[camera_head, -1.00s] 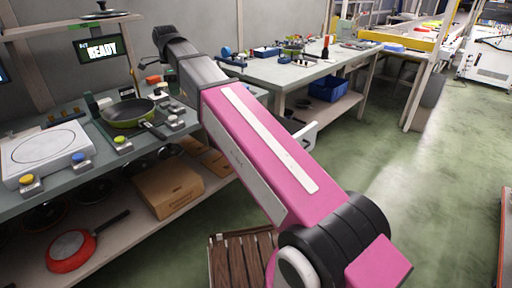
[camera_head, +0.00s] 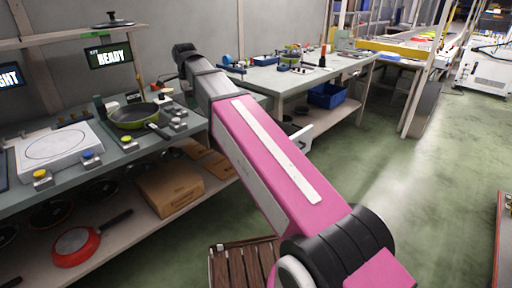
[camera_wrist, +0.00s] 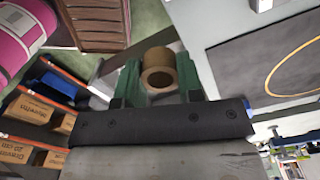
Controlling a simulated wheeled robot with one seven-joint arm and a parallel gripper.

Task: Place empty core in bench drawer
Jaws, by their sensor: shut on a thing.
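The empty core (camera_wrist: 158,72) is a short, hollow tan tube. In the wrist view it sits between the two green fingers of my gripper (camera_wrist: 157,78), which is shut on it. The core's open end faces the camera. In the head view my pink arm reaches toward the benches, and the gripper and core are not visible behind its far end. A pale, drawer-like part (camera_head: 300,138) juts out below the front of the far bench (camera_head: 300,78). My arm partly covers it, so I cannot see inside it fully.
The near bench holds a green pan (camera_head: 134,116), a white scale-like plate (camera_head: 56,146) and several buttons. A cardboard box (camera_head: 170,188) and a red pan (camera_head: 76,246) lie on its lower shelf. A blue bin (camera_head: 327,95) stands under the far bench.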

